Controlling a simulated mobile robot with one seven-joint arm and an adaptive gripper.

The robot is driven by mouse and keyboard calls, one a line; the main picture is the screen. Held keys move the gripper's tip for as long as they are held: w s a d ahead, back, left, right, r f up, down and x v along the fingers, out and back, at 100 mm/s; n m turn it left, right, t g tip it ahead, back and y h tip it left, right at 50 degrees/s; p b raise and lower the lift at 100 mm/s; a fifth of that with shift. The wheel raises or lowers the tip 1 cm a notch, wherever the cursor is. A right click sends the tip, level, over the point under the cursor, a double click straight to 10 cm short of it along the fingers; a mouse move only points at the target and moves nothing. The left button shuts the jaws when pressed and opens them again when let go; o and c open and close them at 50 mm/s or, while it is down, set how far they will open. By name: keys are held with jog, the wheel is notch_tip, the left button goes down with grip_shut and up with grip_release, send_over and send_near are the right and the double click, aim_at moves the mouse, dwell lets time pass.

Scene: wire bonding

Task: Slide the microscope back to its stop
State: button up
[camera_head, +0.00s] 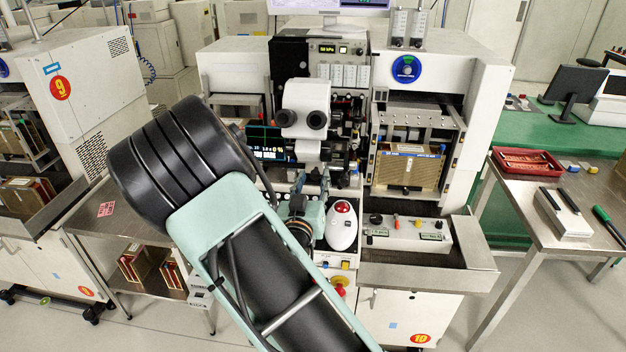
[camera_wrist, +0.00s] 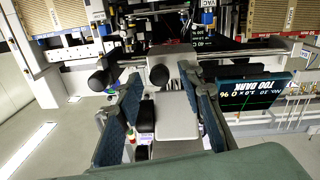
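The microscope (camera_head: 306,97) is a white head with two black eyepieces, at the middle of the bonding machine in the head view. In the wrist view, which is upside down, its white body (camera_wrist: 176,118) shows between and beyond my fingers, with dark round knobs or eyepieces near it. My gripper (camera_wrist: 166,92) is open, its two dark fingers spread apart on either side of the white body. The right finger overlaps the body's edge in the picture; I cannot tell whether it touches. A gap shows at the left finger. My arm hides part of the machine front in the head view.
A dark screen (camera_wrist: 248,88) reading "TOO DARK" stands close beside my right finger in the wrist view. A red-topped white device (camera_head: 342,225) and a control box (camera_head: 407,234) sit on the machine's front. A side table (camera_head: 545,229) stands at right.

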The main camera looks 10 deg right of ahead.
grip_shut()
jog(key=shift+a, duration=0.1)
jog(key=w+a+b, duration=0.2)
jog(key=w+a, duration=0.2)
jog(key=a, duration=0.8)
jog(key=shift+a, duration=0.15)
grip_release()
